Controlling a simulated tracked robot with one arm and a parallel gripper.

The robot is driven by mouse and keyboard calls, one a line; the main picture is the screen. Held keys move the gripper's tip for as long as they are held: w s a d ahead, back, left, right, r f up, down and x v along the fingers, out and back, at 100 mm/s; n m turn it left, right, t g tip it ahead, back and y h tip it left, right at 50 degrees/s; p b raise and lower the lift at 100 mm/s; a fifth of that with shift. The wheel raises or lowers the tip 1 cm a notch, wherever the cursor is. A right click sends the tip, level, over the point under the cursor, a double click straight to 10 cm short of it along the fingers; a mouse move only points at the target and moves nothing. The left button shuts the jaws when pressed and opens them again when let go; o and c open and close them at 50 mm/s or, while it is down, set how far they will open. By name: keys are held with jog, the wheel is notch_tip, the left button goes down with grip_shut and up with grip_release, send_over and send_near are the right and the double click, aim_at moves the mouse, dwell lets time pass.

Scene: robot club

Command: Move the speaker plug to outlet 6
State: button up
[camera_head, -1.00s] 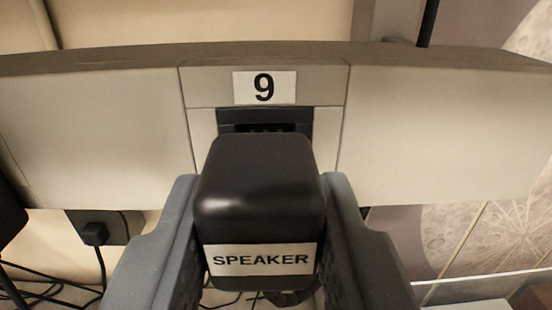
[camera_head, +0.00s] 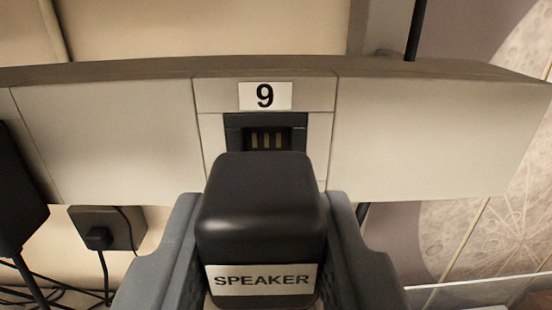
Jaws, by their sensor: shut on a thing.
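The speaker plug (camera_head: 262,205) is a black block with a white label reading SPEAKER. My gripper (camera_head: 263,235) is shut on it, one grey finger on each side. The plug is in front of and just below the outlet marked 9 (camera_head: 264,130), whose dark socket with metal contacts shows above the plug. The plug hides the lower part of that socket. No outlet marked 6 is in view.
The pale rail (camera_head: 425,135) runs across the view, with blank panels on both sides of outlet 9. A black plug or adapter (camera_head: 15,195) is at the left edge. A dark wall socket with a plugged cable (camera_head: 105,232) lies below the rail.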

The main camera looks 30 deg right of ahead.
jog(key=shift+b+v, duration=0.6)
jog(key=shift+v, duration=0.7)
jog(key=shift+f, duration=0.1)
jog(key=shift+o, duration=0.2)
